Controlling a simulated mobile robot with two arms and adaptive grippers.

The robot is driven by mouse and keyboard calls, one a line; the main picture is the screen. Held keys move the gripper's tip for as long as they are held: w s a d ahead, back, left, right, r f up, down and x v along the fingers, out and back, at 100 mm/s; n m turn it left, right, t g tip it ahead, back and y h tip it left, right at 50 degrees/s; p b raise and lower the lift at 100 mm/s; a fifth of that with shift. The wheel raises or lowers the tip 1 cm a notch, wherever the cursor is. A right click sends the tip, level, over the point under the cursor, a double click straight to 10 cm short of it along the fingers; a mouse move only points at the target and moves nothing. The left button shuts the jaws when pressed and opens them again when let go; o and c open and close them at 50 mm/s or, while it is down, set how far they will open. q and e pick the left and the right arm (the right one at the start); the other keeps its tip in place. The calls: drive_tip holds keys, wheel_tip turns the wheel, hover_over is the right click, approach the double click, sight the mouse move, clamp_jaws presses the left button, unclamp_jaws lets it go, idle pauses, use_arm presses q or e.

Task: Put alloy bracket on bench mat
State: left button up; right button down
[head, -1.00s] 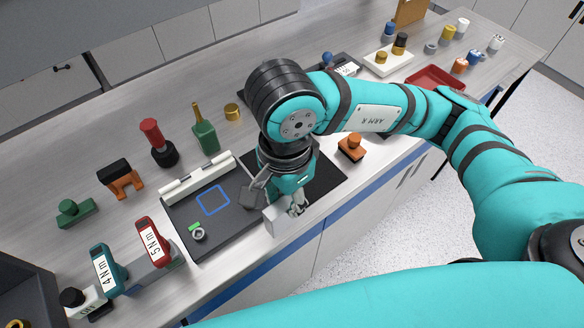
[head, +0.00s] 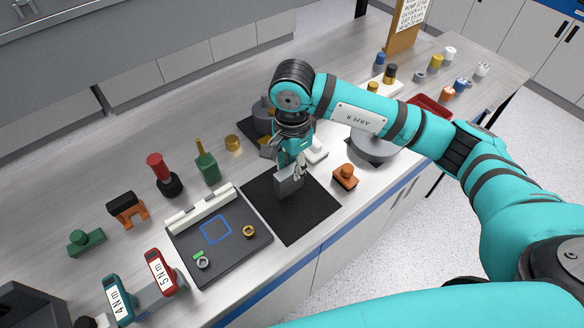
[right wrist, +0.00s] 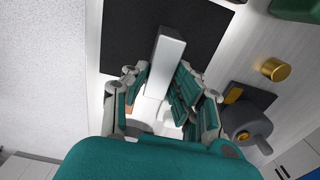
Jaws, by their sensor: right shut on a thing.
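The alloy bracket (head: 288,183) is a pale grey metal block held in my right gripper (head: 291,169). It hangs over the black bench mat (head: 300,222), near the mat's far part; I cannot tell whether it touches the mat. In the right wrist view the bracket (right wrist: 168,58) is a long silver bar between the fingers of my right gripper (right wrist: 163,84), which are shut on it. The black mat (right wrist: 120,40) lies beyond it there. My left gripper is not in view.
A dark fixture plate (head: 240,250) with a white rail (head: 202,209) lies left of the mat. An orange-handled tool (head: 345,177) stands to its right. The mat's front is clear.

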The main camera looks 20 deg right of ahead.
sight(292, 169)
wheel_tip(292, 169, down, 2)
drive_tip(key=shift+s+f+p, duration=0.1)
drive_tip(key=shift+p, duration=0.3)
drive_tip(key=shift+f, duration=0.15)
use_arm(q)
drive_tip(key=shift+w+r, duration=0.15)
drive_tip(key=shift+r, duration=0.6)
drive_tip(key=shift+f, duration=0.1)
use_arm(e)
drive_tip(key=shift+f, duration=0.1)
drive_tip(key=shift+f+b, duration=0.15)
drive_tip(key=shift+b, duration=0.2)
drive_tip(key=c, duration=1.1)
unclamp_jaws()
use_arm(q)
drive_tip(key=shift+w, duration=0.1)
use_arm(e)
drive_tip(key=shift+o, duration=0.2)
